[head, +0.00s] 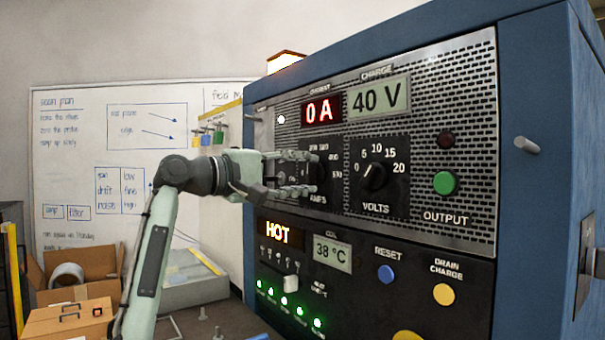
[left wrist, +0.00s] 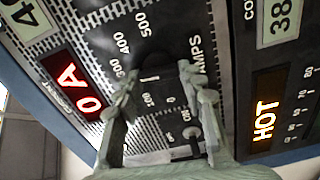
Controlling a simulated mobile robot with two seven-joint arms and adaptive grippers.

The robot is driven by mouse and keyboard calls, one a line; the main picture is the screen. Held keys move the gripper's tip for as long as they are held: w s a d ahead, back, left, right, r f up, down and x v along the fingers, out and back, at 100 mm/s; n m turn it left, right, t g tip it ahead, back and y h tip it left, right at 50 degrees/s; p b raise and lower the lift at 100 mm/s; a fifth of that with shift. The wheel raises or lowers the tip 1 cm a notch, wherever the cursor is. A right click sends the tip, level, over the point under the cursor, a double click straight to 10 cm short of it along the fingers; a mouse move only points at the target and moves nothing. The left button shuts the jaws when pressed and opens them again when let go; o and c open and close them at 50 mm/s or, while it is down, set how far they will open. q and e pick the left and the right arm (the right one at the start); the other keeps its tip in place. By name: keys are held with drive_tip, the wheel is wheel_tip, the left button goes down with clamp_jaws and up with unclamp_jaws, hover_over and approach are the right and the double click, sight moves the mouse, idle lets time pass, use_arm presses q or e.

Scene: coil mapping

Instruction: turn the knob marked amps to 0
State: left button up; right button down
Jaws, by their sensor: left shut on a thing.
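The amps knob (head: 322,173) is a dark knob on the black dial plate marked AMPS, on the front of the blue cabinet. My left gripper (head: 312,172) reaches it from the left and is shut on it, one finger above and one below. In the left wrist view the dark knob (left wrist: 157,66) lies between the fingertips of my left gripper (left wrist: 158,76). A short pale line shows on the knob; I cannot tell exactly which number it points to. The fingers hide part of the scale. The red display (head: 322,111) reads 0 A. My right gripper is not in view.
The volts knob (head: 373,177) sits right of the amps dial, with a green output button (head: 445,183) beyond. Below are a lit HOT display (head: 279,234), a blue reset button (head: 385,274) and a yellow button (head: 444,294). A cardboard box (head: 80,275) stands at lower left.

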use_arm(q)
drive_tip(key=n, duration=1.4)
drive_tip(key=shift+s+d+f+n, duration=0.1)
drive_tip(key=shift+s+f+n, duration=0.05)
drive_tip(key=shift+f+n, duration=0.15)
drive_tip(key=shift+n, duration=2.2)
drive_tip(key=shift+f, duration=0.1)
drive_tip(key=o, duration=1.2)
drive_tip(key=shift+c, duration=0.2)
